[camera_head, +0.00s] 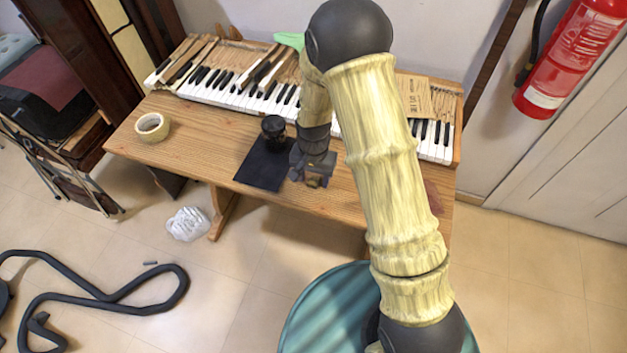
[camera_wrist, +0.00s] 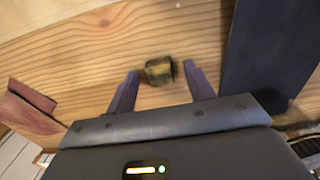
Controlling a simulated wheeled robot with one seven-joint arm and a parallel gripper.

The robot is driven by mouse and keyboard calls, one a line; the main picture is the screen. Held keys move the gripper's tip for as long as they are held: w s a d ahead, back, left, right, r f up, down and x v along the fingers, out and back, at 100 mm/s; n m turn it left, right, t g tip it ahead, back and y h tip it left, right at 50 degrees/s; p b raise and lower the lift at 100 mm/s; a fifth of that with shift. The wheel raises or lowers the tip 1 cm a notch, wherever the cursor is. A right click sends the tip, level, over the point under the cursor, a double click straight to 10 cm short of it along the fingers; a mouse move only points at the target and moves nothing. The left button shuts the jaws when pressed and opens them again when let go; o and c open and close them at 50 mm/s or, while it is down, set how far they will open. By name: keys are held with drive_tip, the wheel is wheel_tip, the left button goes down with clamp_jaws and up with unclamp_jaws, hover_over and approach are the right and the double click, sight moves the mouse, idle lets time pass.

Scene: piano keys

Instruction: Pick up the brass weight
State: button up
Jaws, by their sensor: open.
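The brass weight (camera_wrist: 159,70) is a small dark yellow block on the wooden table. In the wrist view it lies just beyond and between the fingertips of my gripper (camera_wrist: 160,80), which is open and empty. In the head view my gripper (camera_head: 311,172) is low over the table's front part, right of the dark mat. A small brassy patch (camera_head: 314,182) shows below it, mostly covered by the gripper. I cannot tell the exact height of the fingers above the table.
The dark mat (camera_head: 256,168) carries a black round object (camera_head: 273,128). Piano keys (camera_head: 225,90) run along the back. A reddish piece (camera_wrist: 33,95) lies at left in the wrist view.

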sight(313, 180)
drive_tip(key=shift+f, duration=0.1)
idle(0.4)
drive_tip(key=c, duration=1.1)
drive_tip(key=shift+c, duration=0.2)
wheel_tip(313, 180, up, 10)
